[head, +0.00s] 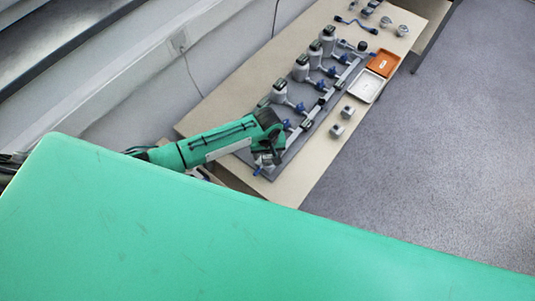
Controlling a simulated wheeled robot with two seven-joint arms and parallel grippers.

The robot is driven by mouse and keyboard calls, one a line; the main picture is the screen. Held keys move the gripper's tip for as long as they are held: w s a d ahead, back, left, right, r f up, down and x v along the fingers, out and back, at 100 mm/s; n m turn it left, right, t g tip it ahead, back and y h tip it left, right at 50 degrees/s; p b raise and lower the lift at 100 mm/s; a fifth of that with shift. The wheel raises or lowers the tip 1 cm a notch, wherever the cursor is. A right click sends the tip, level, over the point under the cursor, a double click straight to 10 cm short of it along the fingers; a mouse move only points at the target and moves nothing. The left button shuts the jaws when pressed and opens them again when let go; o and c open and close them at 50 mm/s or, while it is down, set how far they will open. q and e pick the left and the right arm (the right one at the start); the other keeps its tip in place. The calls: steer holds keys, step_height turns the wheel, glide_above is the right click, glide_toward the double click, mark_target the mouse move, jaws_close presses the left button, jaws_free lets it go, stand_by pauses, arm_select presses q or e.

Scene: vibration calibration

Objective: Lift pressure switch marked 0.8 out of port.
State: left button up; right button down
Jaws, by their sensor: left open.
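The marking 0.8 is too small to read, so I cannot tell which is that pressure switch. My left gripper (267,162) is open over the near end of the board, pointing down, close to the fittings there. My forearm hides part of the near end. My right gripper is not in view.
An orange tray (384,63) and a white tray (366,86) lie right of the board. Two small grey blocks (341,121) sit on the beige table (302,178). A wall borders the left.

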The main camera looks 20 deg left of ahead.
arm_select(q)
steer(key=shift+c, duration=0.8)
steer(key=c, duration=1.1)
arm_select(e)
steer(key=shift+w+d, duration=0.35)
